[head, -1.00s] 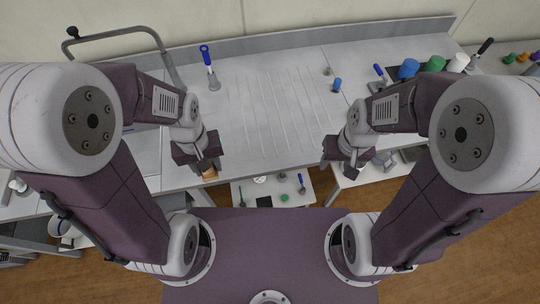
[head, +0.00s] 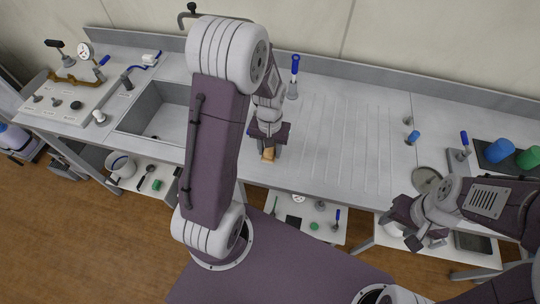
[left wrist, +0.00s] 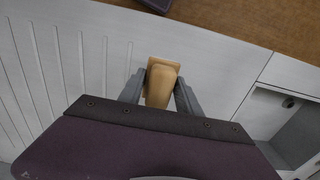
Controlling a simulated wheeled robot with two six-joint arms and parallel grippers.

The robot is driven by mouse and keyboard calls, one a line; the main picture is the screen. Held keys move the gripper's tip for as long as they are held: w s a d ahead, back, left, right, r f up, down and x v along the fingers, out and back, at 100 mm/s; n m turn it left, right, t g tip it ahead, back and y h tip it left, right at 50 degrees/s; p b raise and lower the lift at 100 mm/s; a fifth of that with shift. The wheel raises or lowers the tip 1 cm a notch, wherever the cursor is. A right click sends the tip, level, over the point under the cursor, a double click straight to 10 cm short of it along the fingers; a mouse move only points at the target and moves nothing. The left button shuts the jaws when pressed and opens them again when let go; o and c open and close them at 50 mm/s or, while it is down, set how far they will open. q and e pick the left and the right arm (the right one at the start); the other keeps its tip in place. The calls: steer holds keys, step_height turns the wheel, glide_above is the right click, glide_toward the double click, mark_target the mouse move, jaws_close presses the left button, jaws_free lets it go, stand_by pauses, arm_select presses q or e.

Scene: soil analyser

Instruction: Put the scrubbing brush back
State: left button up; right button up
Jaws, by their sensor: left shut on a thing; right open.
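The scrubbing brush (head: 268,155), a tan wooden block, is between the fingers of my left gripper (head: 267,147), over the front part of the grey counter. In the left wrist view the brush (left wrist: 162,82) is clasped between both grey fingers of the left gripper (left wrist: 160,92); its bristles are hidden. I cannot tell whether it touches the counter. My right gripper (head: 426,243) is open and empty, near the counter's front edge at the right.
The sink (head: 170,110) is left of my left gripper. A blue-handled tool (head: 294,75) stands upright behind it. The ribbed counter (head: 340,140) to its right is clear. A low shelf (head: 306,224) below holds small items. Blue and green cylinders (head: 498,150) stand at right.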

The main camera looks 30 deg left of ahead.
mark_target(270, 157)
arm_select(q)
step_height(270, 157, down, 4)
steer(key=shift+s+d+r, duration=0.15)
steer(key=shift+r, duration=0.05)
steer(key=shift+f, duration=0.2)
steer(key=shift+f, duration=0.1)
steer(key=o, duration=1.2)
step_height(270, 157, up, 12)
steer(key=shift+r, duration=0.2)
steer(key=s+d, duration=0.1)
steer(key=s, duration=0.1)
steer(key=s+d+f+m, duration=0.1)
steer(key=s+d, duration=0.1)
steer(key=s, duration=0.1)
steer(key=s+d+f+m+t, duration=0.1)
steer(key=s, duration=0.2)
steer(key=shift+d, duration=0.35)
